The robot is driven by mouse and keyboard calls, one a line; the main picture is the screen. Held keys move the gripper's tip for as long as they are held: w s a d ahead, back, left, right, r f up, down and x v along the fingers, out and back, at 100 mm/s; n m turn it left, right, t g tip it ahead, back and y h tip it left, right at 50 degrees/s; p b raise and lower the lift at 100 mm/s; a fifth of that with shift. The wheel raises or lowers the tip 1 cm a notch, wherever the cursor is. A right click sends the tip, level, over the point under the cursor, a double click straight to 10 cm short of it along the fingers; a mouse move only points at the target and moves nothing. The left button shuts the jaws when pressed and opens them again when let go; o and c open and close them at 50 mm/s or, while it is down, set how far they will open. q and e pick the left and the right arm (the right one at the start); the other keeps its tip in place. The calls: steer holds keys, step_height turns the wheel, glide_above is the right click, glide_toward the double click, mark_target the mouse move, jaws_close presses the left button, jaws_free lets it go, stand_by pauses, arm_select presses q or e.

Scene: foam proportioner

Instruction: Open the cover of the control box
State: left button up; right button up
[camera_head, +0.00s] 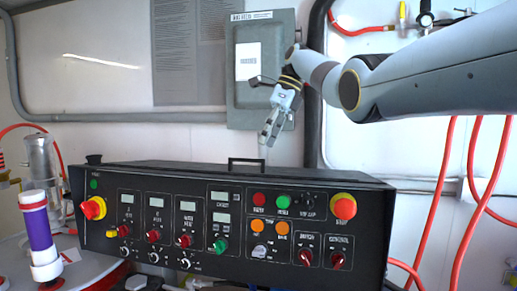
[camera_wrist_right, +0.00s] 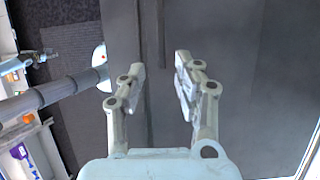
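A grey box (camera_head: 239,105) with a closed front cover and a white label hangs on the wall, in the upper middle of the head view. My right gripper (camera_head: 273,128) is in front of its lower right part, fingers pointing down, and hides part of its right side. In the right wrist view the two fingers (camera_wrist_right: 159,82) are apart with nothing between them. A grey surface (camera_wrist_right: 235,70) with a narrow vertical strip lies beyond them; I cannot tell whether they touch it.
A black control console (camera_head: 150,185) with knobs, displays and a top handle (camera_head: 246,164) stands below. Grey pipe (camera_head: 130,117) runs along the wall left of the box. Red hoses (camera_head: 468,190) hang at the right. A purple-and-white cylinder (camera_head: 39,230) stands at lower left.

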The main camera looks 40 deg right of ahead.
mark_target(259, 172)
steer(key=x, duration=0.3)
steer(key=shift+w+a+f+p, duration=0.1)
steer(key=shift+w+a+p, duration=0.1)
steer(key=shift+w+p, duration=0.2)
steer(key=shift+a+f, duration=0.25)
steer(key=shift+f, duration=0.5)
steer(key=shift+c, duration=0.6)
arm_select(q)
steer(key=shift+w+r, duration=0.75)
steer(key=shift+w, duration=0.05)
arm_select(e)
jaws_close()
